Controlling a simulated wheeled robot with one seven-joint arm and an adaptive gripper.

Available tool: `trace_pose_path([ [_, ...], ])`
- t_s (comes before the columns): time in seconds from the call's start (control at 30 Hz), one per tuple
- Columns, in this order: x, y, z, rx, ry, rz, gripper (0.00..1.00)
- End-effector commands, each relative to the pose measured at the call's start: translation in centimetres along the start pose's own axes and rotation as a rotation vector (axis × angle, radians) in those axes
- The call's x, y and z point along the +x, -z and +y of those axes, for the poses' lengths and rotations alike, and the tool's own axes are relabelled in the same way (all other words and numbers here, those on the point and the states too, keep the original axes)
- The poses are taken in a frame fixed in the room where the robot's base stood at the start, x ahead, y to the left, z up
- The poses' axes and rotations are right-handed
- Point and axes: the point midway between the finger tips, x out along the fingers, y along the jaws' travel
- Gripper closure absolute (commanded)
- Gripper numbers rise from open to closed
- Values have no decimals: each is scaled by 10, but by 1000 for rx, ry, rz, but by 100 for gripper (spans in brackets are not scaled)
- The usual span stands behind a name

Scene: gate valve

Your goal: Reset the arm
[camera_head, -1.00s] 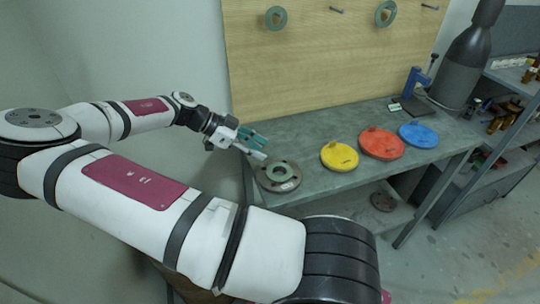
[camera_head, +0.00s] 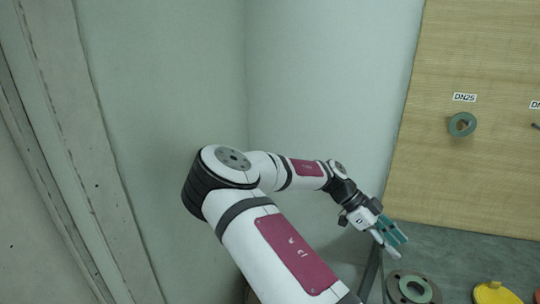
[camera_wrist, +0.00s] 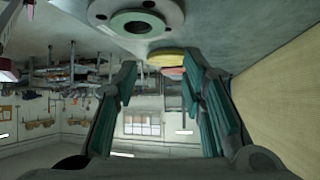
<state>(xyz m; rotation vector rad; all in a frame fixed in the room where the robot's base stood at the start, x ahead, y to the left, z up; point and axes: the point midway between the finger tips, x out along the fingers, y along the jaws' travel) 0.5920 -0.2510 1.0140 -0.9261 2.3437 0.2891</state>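My gripper (camera_head: 388,236) is at the end of my arm, beside the left end of the workbench in the head view. In the wrist view my gripper (camera_wrist: 165,95) shows its two green-padded fingers spread well apart, with nothing between them. A dark flange with a green ring on it (camera_head: 410,288) lies on the bench just below and right of the gripper, apart from it. The same flange (camera_wrist: 140,18) shows at the top of the wrist view.
A wooden board (camera_head: 440,170) with a hanging green ring (camera_head: 462,125) labelled DN25 stands behind the bench (camera_head: 455,258). A yellow disc (camera_head: 495,293) lies on the bench at right. Bare walls (camera_head: 160,130) stand behind and left of my arm.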

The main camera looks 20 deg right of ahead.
Motion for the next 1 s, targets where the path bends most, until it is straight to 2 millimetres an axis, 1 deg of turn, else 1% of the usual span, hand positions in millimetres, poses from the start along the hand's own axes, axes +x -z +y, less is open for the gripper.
trace_pose_path([
  [0.07,0,0,1,-7,-4,-8,63],
  [0.17,0,-1,8,-56,-28,-56,63],
  [0.27,-2,-4,22,-155,-62,-143,63],
  [0.47,-20,-8,55,-419,-80,-367,63],
  [0.63,-46,-7,84,-648,-26,-547,63],
  [0.77,-70,0,104,-819,62,-669,63],
  [0.87,-90,8,120,-947,153,-748,63],
  [1.0,-117,24,142,-1119,313,-832,63],
])
